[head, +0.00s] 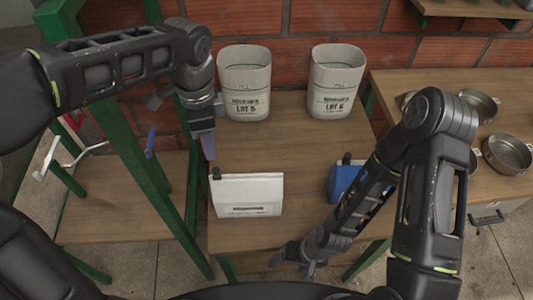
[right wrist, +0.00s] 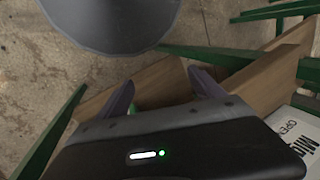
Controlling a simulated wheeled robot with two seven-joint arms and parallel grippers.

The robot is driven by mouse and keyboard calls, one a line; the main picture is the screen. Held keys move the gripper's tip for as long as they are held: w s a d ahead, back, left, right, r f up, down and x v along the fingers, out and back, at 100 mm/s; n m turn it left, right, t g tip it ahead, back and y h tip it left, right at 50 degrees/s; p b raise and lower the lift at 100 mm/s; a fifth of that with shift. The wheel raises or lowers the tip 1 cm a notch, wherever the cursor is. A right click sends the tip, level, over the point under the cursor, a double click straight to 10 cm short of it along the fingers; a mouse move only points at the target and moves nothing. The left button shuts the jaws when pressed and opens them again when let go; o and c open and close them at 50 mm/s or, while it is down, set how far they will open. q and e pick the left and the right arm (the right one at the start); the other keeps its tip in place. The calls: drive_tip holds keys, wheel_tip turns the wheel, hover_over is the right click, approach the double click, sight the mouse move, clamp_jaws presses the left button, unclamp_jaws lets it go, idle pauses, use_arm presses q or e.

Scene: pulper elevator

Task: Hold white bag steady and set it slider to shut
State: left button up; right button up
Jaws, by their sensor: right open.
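A white bag (head: 247,196) stands near the front of the wooden table, with a dark slider or clip (head: 216,174) at its top left corner. A blue bag (head: 342,181) stands to its right, partly hidden by my right arm, with a dark piece at its top. My left gripper (head: 208,142) hangs above and behind the white bag's left end, apart from it; its jaw opening is hard to see. My right gripper (head: 297,258) is low at the table's front edge, right of the white bag, empty. In the right wrist view its fingers (right wrist: 165,92) are spread apart.
Two pale sacks, LOT 5 (head: 244,88) and LOT 6 (head: 334,86), stand at the back of the table (head: 290,133) by the brick wall. A side table with metal pans (head: 507,153) is at right. A green frame (head: 150,130) stands at left. The table's middle is clear.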

sight(276, 174)
drive_tip(key=w+d+r+n+g+h, duration=0.1)
drive_tip(key=d+r+n+g+h, duration=0.25)
drive_tip(key=d, duration=0.65)
drive_tip(key=d+r+n+g+h, duration=0.1)
drive_tip(key=d+r+n+h, duration=0.25)
drive_tip(key=d+r, duration=0.4)
drive_tip(key=w+d+r+m+h, duration=0.2)
drive_tip(key=w+d+r+m, duration=0.15)
drive_tip(key=d+r, duration=0.65)
drive_tip(key=w+a+r+m+t+y, duration=0.1)
drive_tip(key=w+a+r+m+y, duration=0.1)
drive_tip(key=a+m, duration=0.4)
drive_tip(key=w+a+r+m+t+y, duration=0.2)
drive_tip(key=w+a+m+y, duration=0.2)
drive_tip(key=a, duration=0.9)
drive_tip(key=w+a+r+m+t+y, duration=0.1)
drive_tip(key=w+a+r+m+y, duration=0.1)
drive_tip(key=w+a+m, duration=0.4)
drive_tip(key=shift+w+a+m+y, duration=0.15)
drive_tip(key=shift+a+m+y, duration=0.25)
drive_tip(key=shift+a+m, duration=0.65)
drive_tip(key=shift+w+a+m+y, duration=0.15)
drive_tip(key=shift+a+m+y, duration=0.25)
drive_tip(key=shift+a+m, duration=0.65)
drive_tip(key=shift+f, duration=0.15)
